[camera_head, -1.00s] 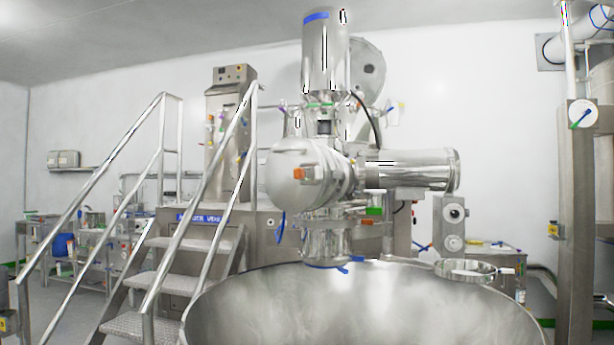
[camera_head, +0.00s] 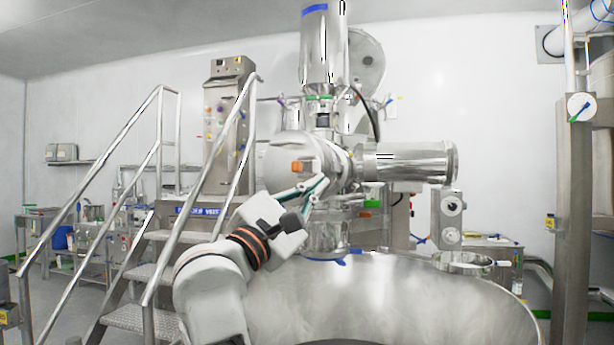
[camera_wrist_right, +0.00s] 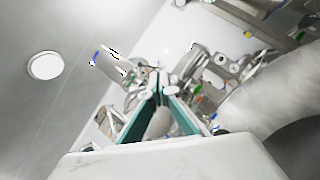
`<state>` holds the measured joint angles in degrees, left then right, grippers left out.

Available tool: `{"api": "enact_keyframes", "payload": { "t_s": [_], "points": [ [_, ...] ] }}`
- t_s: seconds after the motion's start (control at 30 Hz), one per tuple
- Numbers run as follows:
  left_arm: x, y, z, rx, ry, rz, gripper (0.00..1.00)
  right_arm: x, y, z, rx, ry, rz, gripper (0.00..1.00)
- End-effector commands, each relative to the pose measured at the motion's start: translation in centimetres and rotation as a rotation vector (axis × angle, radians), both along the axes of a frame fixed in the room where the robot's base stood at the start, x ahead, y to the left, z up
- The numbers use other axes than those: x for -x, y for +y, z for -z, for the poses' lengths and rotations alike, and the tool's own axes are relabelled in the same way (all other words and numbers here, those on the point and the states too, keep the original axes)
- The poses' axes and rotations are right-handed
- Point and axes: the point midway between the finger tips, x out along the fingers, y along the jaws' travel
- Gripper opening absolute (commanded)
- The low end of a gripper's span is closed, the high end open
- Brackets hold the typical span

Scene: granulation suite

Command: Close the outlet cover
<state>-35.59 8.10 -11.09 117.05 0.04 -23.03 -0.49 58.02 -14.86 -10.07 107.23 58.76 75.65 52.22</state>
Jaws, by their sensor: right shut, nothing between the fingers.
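The rounded steel outlet cover (camera_head: 282,158), with an orange block on its face, sits at the front of the granulator's outlet housing. I cannot tell for sure whether it is fully seated or ajar. My right gripper (camera_head: 322,184) is shut and empty, its teal-edged fingers just in front of the cover's lower right part. I cannot tell whether they touch it. In the right wrist view the fingers (camera_wrist_right: 158,82) point toward the machine, which is small and partly hidden behind them. My left gripper is not in view.
A large steel bowl (camera_head: 380,300) fills the space below the machine, partly behind my right arm. Steps with a handrail (camera_head: 160,150) stand at the left. A horizontal steel cylinder (camera_head: 410,163) juts right. A steel column (camera_head: 578,220) stands at far right.

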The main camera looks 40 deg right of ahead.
Motion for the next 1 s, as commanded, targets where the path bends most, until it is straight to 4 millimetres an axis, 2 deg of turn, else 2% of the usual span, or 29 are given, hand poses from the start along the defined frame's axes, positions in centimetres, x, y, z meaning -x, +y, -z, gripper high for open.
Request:
{"api": "enact_keyframes", "payload": {
  "t_s": [0.03, 0.1, 0.23, 0.4, 0.5, 0.67, 1.0],
  "points": [
    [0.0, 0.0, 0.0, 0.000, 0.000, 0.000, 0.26, -0.6, 0.2, -0.8, -0.110, -0.078, -0.079, 0.00],
    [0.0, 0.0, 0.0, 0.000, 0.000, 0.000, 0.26, -1.8, 0.8, -1.0, -0.268, -0.172, -0.188, 0.00],
    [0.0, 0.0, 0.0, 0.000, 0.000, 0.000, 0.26, -3.8, 2.9, -1.6, -0.506, -0.298, -0.356, 0.00],
    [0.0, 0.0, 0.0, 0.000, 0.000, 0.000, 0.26, -5.1, 5.3, -2.1, -0.679, -0.372, -0.475, 0.00],
    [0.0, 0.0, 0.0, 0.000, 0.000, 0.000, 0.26, -5.5, 5.7, -2.1, -0.713, -0.384, -0.497, 0.00],
    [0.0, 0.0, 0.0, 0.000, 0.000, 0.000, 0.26, -6.5, 4.4, -2.1, -0.714, -0.384, -0.494, 0.00],
    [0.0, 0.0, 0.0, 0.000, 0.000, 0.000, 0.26, -10.4, -0.8, -2.1, -0.711, -0.383, -0.490, 0.00]
  ]
}}
